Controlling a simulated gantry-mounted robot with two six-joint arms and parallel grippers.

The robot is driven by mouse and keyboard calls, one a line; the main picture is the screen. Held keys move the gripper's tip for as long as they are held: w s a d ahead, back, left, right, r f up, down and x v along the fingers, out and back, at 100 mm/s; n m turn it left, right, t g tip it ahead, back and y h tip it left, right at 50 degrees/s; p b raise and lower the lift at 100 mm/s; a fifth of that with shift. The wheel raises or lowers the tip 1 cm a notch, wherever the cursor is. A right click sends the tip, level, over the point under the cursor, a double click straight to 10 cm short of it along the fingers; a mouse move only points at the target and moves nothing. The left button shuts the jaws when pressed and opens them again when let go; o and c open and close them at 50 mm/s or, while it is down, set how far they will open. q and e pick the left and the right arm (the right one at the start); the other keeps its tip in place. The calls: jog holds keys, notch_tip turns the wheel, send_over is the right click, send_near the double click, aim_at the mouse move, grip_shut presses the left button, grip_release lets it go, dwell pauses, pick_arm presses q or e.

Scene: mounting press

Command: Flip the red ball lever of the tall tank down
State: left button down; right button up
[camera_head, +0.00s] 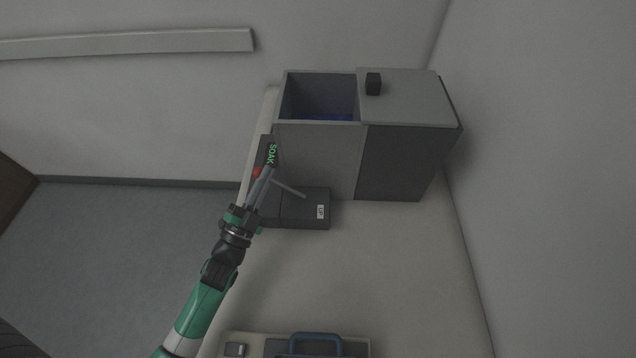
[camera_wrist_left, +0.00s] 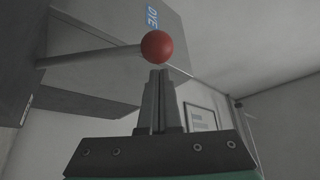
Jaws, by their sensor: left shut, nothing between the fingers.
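The tall tank (camera_head: 315,150) is a grey box with an open top on its left half. A dark block with a small label stands at its front. The red ball (camera_head: 257,172) shows in the head view just left of my left gripper's fingers, partly hidden by them. Its thin grey lever rod (camera_head: 290,188) runs right to the dark block. In the left wrist view the red ball (camera_wrist_left: 157,46) is at the rod's right end, just beyond the fingertips. My left gripper (camera_head: 268,174) is shut and empty; its fingers (camera_wrist_left: 158,75) are together. I cannot tell whether they touch the ball.
A grey lid (camera_head: 410,95) with a black knob covers the tank's right half. A display (camera_head: 268,152) reads SOAK in green. A case with a blue handle (camera_head: 315,338) is at the near edge. The pale surface between them is clear.

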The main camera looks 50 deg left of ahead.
pick_arm(q)
jog(key=shift+s+a+f+n+y+b, duration=0.45)
jog(key=shift+s+f+n+b, duration=0.1)
jog(key=shift+n+b, duration=0.45)
pick_arm(e)
jog(key=shift+f, duration=1.35)
jog(key=shift+d, duration=0.1)
